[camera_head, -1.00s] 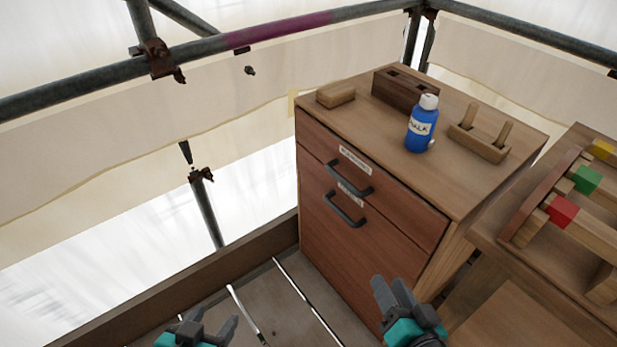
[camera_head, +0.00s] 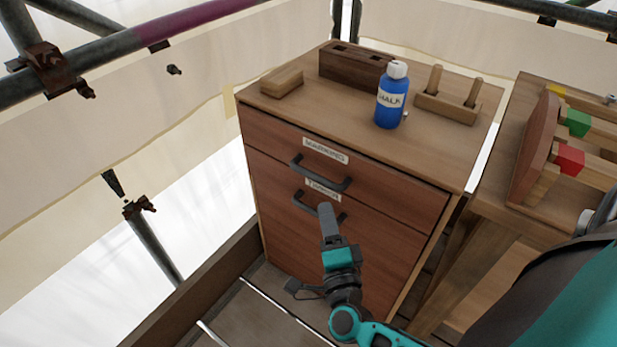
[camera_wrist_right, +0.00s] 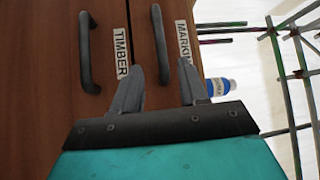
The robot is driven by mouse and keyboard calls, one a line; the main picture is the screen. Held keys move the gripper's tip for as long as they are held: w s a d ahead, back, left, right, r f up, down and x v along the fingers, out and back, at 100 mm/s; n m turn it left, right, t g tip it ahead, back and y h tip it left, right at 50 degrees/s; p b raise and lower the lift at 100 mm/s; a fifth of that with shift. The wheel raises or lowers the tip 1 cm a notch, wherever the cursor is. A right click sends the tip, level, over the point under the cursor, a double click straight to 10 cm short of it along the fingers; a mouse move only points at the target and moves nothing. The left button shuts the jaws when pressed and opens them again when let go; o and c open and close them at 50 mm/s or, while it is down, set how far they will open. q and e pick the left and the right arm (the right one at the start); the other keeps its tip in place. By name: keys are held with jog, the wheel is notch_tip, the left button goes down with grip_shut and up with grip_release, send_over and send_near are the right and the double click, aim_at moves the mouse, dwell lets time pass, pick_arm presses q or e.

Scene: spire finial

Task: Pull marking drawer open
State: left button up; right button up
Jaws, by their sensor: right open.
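The marking drawer (camera_head: 382,177) is the top drawer of a brown wooden cabinet, shut, with a dark bar handle (camera_head: 320,174) under its label. The lower drawer (camera_head: 300,225), labelled Timber, has a similar handle partly hidden behind my gripper. My right gripper (camera_head: 328,212) is in front of the lower handle in the head view, below the marking handle. In the right wrist view its fingers (camera_wrist_right: 158,85) are apart and empty, pointing at the drawer fronts. The marking handle (camera_wrist_right: 160,45) lies ahead of the gap between them, the Timber handle (camera_wrist_right: 87,52) to the left. My left gripper is out of view.
On the cabinet top stand a blue chalk bottle (camera_head: 391,98), a dark wooden block with holes (camera_head: 350,68), a small wooden block (camera_head: 282,82) and a pegged stand (camera_head: 447,107). A bench with coloured blocks (camera_head: 569,160) stands to the right. Scaffold tubes run behind.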

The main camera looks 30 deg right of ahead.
aim_at(317, 176)
jog(key=x, duration=1.1)
jog(key=shift+b, duration=0.3)
jog(key=shift+c, duration=0.3)
jog(key=shift+a, duration=0.1)
grip_shut()
